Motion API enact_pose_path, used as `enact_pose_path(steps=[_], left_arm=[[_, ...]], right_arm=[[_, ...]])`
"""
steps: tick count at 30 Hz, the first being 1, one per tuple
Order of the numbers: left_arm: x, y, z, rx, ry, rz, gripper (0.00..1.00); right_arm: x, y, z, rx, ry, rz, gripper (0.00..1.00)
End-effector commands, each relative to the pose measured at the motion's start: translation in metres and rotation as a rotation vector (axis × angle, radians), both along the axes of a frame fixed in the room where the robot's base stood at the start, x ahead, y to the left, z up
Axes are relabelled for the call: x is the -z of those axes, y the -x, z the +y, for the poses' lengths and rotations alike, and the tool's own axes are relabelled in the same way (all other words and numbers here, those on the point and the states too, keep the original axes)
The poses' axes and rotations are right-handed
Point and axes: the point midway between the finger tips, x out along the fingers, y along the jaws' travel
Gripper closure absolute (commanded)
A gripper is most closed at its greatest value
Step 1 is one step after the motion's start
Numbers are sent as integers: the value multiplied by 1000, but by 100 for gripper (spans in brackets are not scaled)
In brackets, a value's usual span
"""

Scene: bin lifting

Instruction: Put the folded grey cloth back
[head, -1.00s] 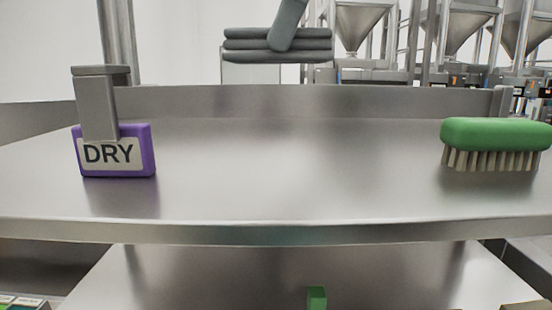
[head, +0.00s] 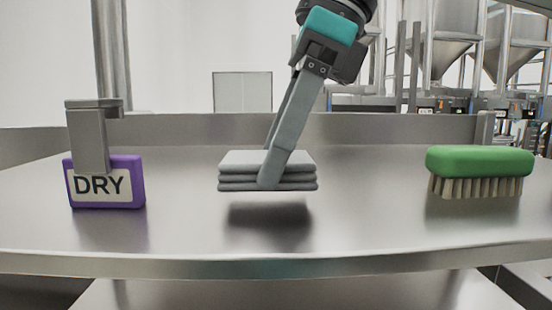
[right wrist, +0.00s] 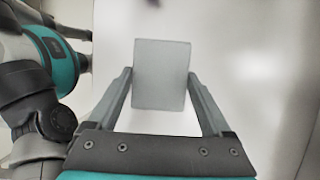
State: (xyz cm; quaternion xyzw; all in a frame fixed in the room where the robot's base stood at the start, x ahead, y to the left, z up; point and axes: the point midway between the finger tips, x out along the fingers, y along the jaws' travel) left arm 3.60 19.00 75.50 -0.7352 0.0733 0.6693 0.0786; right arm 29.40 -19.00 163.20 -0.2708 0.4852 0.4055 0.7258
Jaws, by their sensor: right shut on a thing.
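The folded grey cloth (head: 238,172) is a flat stack of layers. It hangs level a little above the steel shelf (head: 370,235), between the DRY sign and the brush, with a dark shadow under it. My right gripper (head: 268,180) comes down from above and is shut on the cloth. In the right wrist view the cloth (right wrist: 162,75) sits between the two fingers of my right gripper (right wrist: 160,82), one on each side edge. My left gripper is not in view.
A purple DRY sign (head: 130,185) with a metal clip stands at the left of the shelf. A green brush (head: 480,160) rests bristles down at the right. A raised lip (head: 180,130) runs along the back. The surface around the cloth's shadow is clear.

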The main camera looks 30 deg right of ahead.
Motion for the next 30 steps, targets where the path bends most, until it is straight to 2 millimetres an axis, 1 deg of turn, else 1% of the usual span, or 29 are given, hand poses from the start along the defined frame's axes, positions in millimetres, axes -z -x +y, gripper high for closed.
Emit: enact_pose_path(steps=[3, 5, 13, 17, 18, 22, 30], left_arm=[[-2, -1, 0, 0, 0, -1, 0], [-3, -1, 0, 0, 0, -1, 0], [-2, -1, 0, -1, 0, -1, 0], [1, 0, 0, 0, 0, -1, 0], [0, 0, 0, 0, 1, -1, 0], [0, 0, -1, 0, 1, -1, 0], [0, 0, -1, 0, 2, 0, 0]], right_arm=[[10, 0, 0, -2, -1, -2, 68], [12, 0, 0, -1, -1, -2, 68], [14, 0, 0, -1, 0, -2, 68], [18, 0, 0, -1, 0, -2, 68], [18, 0, 0, -1, 0, -2, 14], [17, 0, 0, -1, 0, -2, 0], [17, 0, 0, -1, 0, -2, 0]])
